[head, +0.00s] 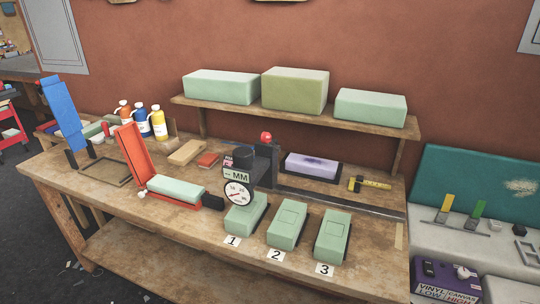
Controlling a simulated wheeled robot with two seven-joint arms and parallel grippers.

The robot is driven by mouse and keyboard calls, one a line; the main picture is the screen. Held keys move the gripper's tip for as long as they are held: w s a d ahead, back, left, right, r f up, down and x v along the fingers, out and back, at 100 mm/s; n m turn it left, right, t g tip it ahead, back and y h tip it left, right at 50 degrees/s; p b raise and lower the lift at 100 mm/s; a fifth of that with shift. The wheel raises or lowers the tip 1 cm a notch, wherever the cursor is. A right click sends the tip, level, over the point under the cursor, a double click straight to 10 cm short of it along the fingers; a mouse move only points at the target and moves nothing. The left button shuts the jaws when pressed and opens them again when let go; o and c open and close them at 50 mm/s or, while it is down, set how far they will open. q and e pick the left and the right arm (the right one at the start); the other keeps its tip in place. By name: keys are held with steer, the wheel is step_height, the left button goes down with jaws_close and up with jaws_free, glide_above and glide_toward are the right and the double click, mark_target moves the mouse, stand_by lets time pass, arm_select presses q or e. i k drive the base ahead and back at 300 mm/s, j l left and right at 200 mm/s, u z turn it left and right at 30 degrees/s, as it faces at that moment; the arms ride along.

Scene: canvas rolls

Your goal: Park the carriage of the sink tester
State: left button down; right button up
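The sink tester stands on the wooden bench in the head view. Its dark carriage (264,165) with a red knob (266,138) on top is at the left part of a dark rail (345,203) that runs to the right. The round dial (238,193) and a "MM" display (238,175) hang in front of the carriage, over green block 1 (246,220). I cannot tell whether the tester touches that block. Green blocks 2 (286,229) and 3 (332,240) lie to its right, behind numbered labels. Neither of my grippers is in view.
A red hinged stand (135,155) holds a green block (176,190) left of the tester. A purple-topped block (312,166) and yellow tape measure (370,184) lie behind the rail. A shelf (300,116) carries three green blocks. The bench front (180,235) is clear.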

mark_target(238, 190)
steer(key=i+j+z, duration=0.15)
steer(key=j, duration=0.3)
steer(key=i+j+z, duration=0.2)
steer(key=j, duration=0.3)
steer(key=j+z, duration=0.15)
steer(key=j, duration=0.35)
steer(key=j+z, duration=0.15)
steer(key=j, duration=0.35)
steer(key=i, duration=0.05)
